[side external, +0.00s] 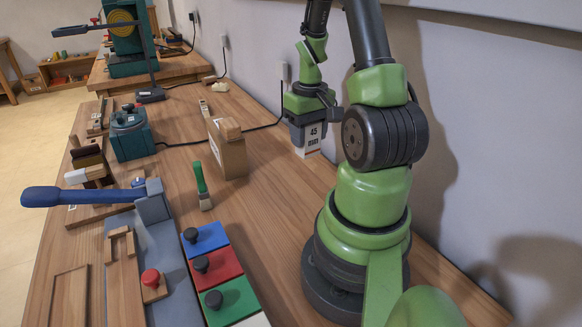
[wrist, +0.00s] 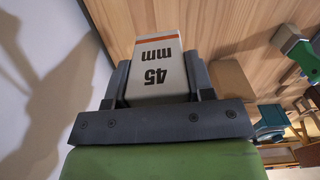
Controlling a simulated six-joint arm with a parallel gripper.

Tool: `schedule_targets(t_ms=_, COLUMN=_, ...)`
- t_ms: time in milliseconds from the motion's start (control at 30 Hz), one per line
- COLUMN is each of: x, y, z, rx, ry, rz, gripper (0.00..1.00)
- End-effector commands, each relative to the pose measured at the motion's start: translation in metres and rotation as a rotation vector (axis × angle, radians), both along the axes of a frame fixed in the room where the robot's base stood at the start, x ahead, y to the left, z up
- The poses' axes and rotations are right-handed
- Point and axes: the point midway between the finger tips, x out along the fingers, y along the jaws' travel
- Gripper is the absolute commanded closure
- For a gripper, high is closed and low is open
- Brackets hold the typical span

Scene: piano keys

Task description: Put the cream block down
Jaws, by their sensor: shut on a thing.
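The cream block is a pale block with an orange-brown stripe and the black print "45 mm". My gripper (wrist: 160,88) is shut on the cream block (wrist: 158,50) in the wrist view, with a dark finger on each side of it. In the side external view my gripper (side external: 310,125) points down near the wall, and the cream block (side external: 308,148) shows between and below the fingers. The block is upright in that view. The wooden bench (side external: 262,195) lies below it. I cannot tell whether its lower end touches the bench.
A cardboard-coloured box (side external: 229,150) stands left of my gripper, with a green-handled brush (side external: 200,185) beside it. Blue (side external: 205,238), red (side external: 217,268) and green (side external: 232,300) knobbed lids lie in front. A blue-handled lever (side external: 80,196) is at left. Bare bench lies between box and arm.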

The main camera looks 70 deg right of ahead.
Motion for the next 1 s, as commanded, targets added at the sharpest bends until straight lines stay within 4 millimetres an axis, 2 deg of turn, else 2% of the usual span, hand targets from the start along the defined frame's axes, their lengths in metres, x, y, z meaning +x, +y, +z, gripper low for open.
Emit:
schedule_targets(t_ms=200, x=0.054, y=0.031, z=0.004, rx=-0.001, ry=-0.002, rz=-0.021, gripper=0.75)
schedule_targets(t_ms=400, x=0.092, y=0.067, z=0.005, rx=-0.001, ry=-0.001, rz=-0.057, gripper=0.75)
schedule_targets(t_ms=567, x=0.103, y=0.081, z=-0.002, rx=0.001, ry=0.003, rz=-0.077, gripper=0.75)
schedule_targets(t_ms=800, x=0.103, y=0.082, z=-0.044, rx=0.002, ry=0.005, rz=-0.082, gripper=0.75)
schedule_targets(t_ms=1000, x=0.104, y=0.081, z=-0.064, rx=0.001, ry=0.003, rz=-0.081, gripper=0.75)
